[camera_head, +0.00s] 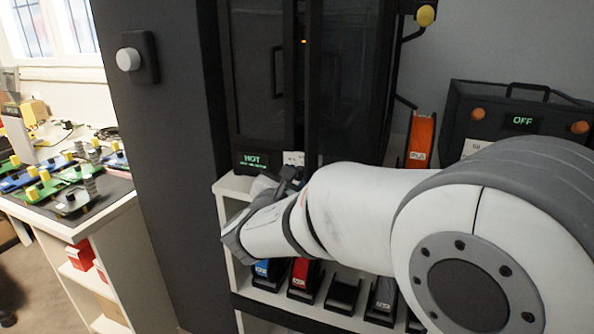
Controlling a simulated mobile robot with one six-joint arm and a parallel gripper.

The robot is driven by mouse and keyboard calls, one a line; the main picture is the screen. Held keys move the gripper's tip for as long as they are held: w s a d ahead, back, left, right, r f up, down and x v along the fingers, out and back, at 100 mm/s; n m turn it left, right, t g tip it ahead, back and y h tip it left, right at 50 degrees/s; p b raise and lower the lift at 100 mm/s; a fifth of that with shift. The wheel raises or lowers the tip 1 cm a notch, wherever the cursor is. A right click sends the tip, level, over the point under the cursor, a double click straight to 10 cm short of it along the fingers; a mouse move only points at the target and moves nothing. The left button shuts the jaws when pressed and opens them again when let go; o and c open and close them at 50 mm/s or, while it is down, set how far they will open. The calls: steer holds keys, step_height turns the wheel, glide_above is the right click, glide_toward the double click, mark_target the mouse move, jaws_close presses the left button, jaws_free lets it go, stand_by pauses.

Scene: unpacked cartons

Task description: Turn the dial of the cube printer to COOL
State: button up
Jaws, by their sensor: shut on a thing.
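The cube printer (265,75) is a tall black cabinet with dark doors on a white shelf unit. Its small display (254,161) reads HOT in green, with a smaller line of text below it. My gripper (287,178) is at the printer's lower front, just right of and below the display. It is shut on what appears to be the dial. The dial itself and the fingertips are mostly hidden by my wrist and arm. A small white label (293,158) shows just above the gripper.
A black box (522,122) reading OFF stands at the right, beside an orange spool (420,140). Several coloured bins sit on the shelf under my arm. A dark wall panel with a white round knob (128,59) and a cluttered workbench are at the left.

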steer(key=shift+n, duration=0.5)
steer(key=o, duration=1)
steer(key=shift+s+a, duration=0.1)
steer(key=p+v, duration=0.1)
steer(key=v, duration=0.6)
steer(key=shift+s, duration=0.3)
